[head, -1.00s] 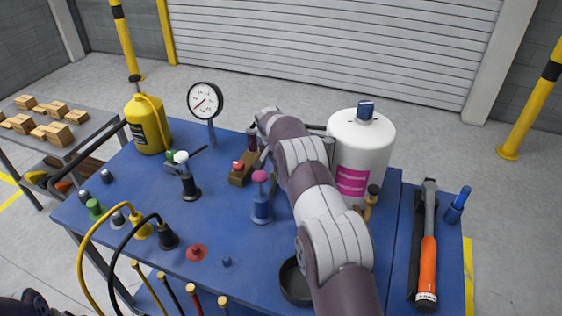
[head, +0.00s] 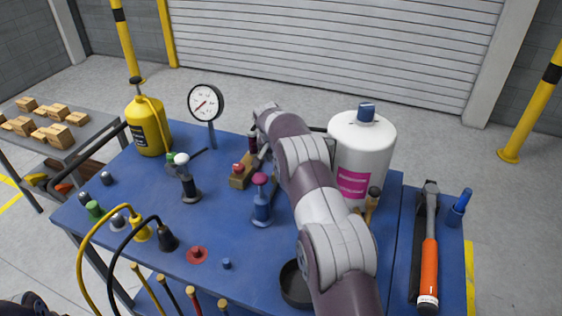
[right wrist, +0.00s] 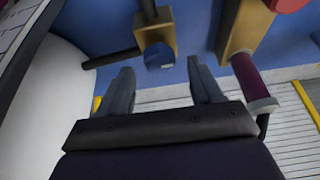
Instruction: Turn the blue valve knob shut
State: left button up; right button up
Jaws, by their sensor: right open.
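The blue valve knob (right wrist: 160,56) shows in the right wrist view on a brass valve body (right wrist: 155,32). My right gripper (right wrist: 162,84) is open, its two dark fingers apart and nothing held between them. The knob lies just beyond the fingertips, in line with the gap; I cannot tell the exact distance or whether anything touches. In the head view my right arm (head: 318,200) hides the valve and the right gripper. Only a dark part of my own body shows at the lower left corner; my left gripper is not in view.
A white tank (head: 362,150) stands right of my right arm. A brass block with a red knob (head: 238,168) and a maroon cylinder (right wrist: 246,78) are close by. The gauge (head: 206,103), a blue post with a pink top (head: 261,205) and a black ring (head: 295,285) are farther off.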

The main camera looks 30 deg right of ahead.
jog(key=v, duration=1.1)
jog(key=shift+p, duration=0.4)
jog(key=shift+a, duration=0.1)
